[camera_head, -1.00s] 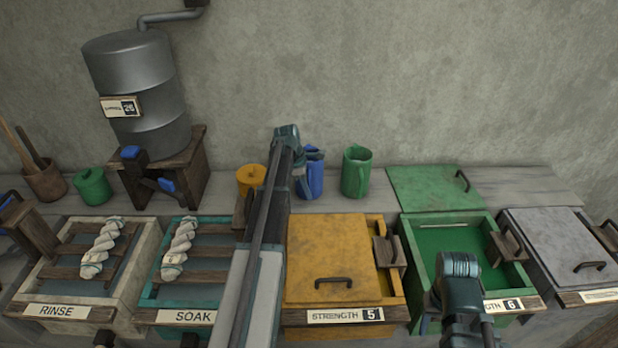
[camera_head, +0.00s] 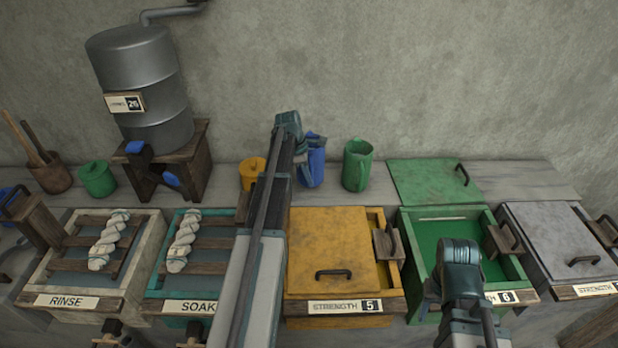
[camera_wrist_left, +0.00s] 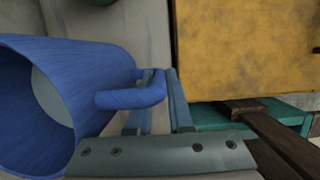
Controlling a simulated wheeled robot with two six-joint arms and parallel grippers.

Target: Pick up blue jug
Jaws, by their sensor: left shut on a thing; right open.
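The blue jug (camera_head: 315,168) is at the back of the bench, partly hidden by my left arm in the head view. In the left wrist view the jug (camera_wrist_left: 75,85) lies sideways in the picture, its open mouth to the left. My left gripper (camera_wrist_left: 158,98) is shut on the jug's handle (camera_wrist_left: 130,98); in the head view my left gripper (camera_head: 299,150) is beside the jug. My right gripper (camera_head: 436,288) is low over the green strength 6 vat, open, its fingers mostly hidden by its own wrist.
A green jug (camera_head: 357,165) stands close to the right of the blue one. An orange pot (camera_head: 252,173) is to the left. The yellow lid (camera_head: 327,250) covers the strength 5 vat in front. A green lid (camera_head: 428,181) lies flat at the back right.

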